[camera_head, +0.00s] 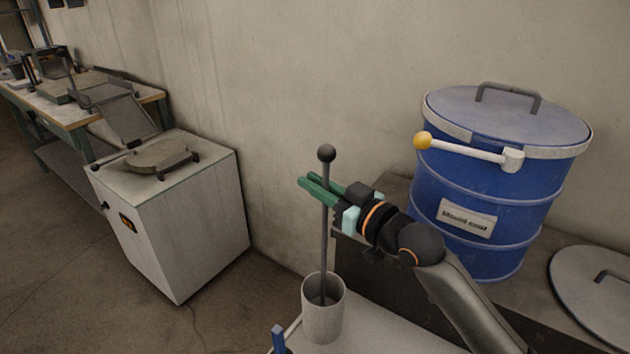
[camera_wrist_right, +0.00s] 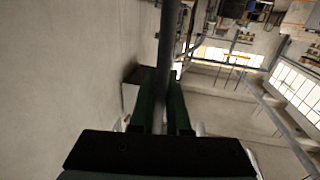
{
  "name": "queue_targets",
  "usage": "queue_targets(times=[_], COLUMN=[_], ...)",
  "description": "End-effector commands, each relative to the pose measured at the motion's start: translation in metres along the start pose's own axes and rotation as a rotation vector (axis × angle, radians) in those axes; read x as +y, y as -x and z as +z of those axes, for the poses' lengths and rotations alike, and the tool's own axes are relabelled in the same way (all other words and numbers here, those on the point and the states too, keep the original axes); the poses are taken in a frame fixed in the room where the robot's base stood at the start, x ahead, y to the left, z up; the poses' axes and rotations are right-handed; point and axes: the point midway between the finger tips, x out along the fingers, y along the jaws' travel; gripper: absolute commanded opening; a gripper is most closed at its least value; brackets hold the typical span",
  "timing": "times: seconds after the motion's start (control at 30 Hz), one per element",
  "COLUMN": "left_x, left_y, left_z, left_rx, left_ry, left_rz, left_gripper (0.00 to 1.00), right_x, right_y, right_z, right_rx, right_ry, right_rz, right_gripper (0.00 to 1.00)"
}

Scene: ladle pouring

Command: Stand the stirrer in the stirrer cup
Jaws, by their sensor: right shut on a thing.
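The stirrer (camera_head: 325,230) is a thin dark grey rod with a dark ball at its top. It stands close to upright, and its lower end is inside the stirrer cup (camera_head: 322,320), a light grey cylinder on a pale surface. The cup wall hides the rod's bottom tip, so I cannot tell if it touches the cup's floor. My right gripper (camera_head: 323,190), with green fingers, is shut on the rod below the ball. The rod (camera_wrist_right: 170,45) also shows between the fingers in the right wrist view. My left gripper is not in view.
A blue drum (camera_head: 495,190) with a lid and a yellow-knobbed lever stands to the right. A round grey lid (camera_head: 595,290) lies at the lower right. A blue upright piece (camera_head: 278,340) is left of the cup. A white cabinet (camera_head: 175,220) stands at left.

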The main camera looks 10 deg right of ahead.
Motion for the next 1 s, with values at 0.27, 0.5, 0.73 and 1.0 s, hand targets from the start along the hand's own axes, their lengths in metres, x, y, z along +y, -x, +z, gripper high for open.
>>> queue_targets(times=[0.27,0.5,0.73,1.0], left_x=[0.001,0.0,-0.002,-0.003], left_y=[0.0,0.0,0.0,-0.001], left_z=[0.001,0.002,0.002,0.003], left_rx=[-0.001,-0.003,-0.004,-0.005], left_ry=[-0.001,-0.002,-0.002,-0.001], left_rz=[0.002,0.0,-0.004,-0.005], left_gripper=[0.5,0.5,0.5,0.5], right_x=[0.0,0.0,0.0,0.001], right_y=[0.0,0.0,0.0,0.012], right_z=[-0.001,-0.001,-0.001,0.002], right_rx=[0.003,0.003,0.002,-0.002], right_ry=[0.001,0.001,0.0,0.001], right_rz=[0.0,0.0,0.0,0.002], right_gripper=[0.0,0.4,0.49,0.49])
